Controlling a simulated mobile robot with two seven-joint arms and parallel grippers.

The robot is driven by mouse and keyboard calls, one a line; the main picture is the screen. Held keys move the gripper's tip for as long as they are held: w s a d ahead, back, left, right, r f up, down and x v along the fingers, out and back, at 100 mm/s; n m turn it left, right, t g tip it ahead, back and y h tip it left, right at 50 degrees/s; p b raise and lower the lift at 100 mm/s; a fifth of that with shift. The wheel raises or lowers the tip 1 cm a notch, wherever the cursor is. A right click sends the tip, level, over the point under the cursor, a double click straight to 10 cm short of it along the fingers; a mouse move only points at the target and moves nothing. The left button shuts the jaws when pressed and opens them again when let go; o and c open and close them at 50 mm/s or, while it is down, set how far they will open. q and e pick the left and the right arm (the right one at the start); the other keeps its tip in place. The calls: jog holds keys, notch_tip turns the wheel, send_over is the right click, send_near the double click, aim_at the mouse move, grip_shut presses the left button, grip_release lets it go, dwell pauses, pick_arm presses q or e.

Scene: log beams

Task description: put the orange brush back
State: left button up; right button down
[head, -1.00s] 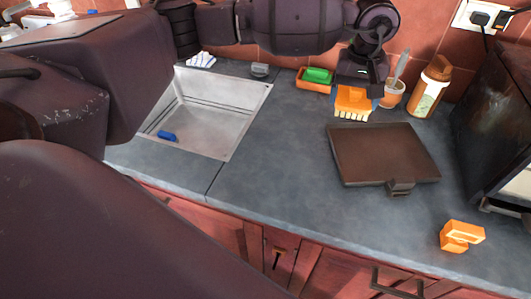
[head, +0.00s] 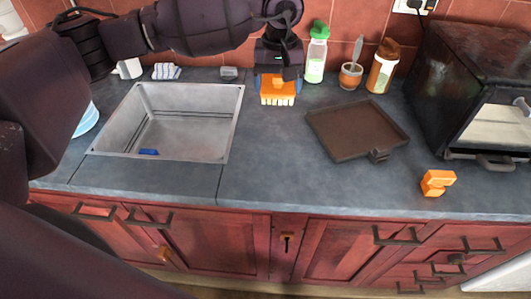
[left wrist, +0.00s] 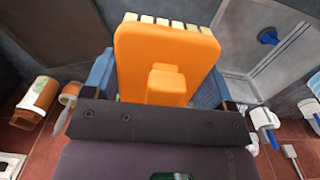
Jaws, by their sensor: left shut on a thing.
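The orange brush (head: 274,84), with pale bristles, is held in my left gripper (head: 278,75) near the back of the counter, right of the sink. Its bristles face the front of the counter in the head view. I cannot tell whether it touches the counter. In the left wrist view, the brush's orange back (left wrist: 180,50) and raised grip fill the space between the blue fingers. The orange tray with a green thing in it, seen earlier, is hidden behind the gripper. My right gripper is not in view.
A green-capped bottle (head: 316,58), a pot with a spoon (head: 350,76) and a brown-capped jar (head: 381,70) stand to the right. A brown tray (head: 350,130) and an orange object (head: 436,182) lie on the counter. A blue item lies in the sink (head: 190,120).

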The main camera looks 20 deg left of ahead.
aim_at(274, 153)
pick_arm(q)
jog(key=shift+s+a, duration=0.1)
jog(key=shift+s, duration=0.05)
jog(key=shift+f, duration=0.3)
notch_tip(274, 153, down, 19)
jog(key=shift+f+p, duration=0.2)
jog(key=shift+p, duration=0.6)
jog(key=shift+f, duration=0.15)
jog(key=o, duration=0.8)
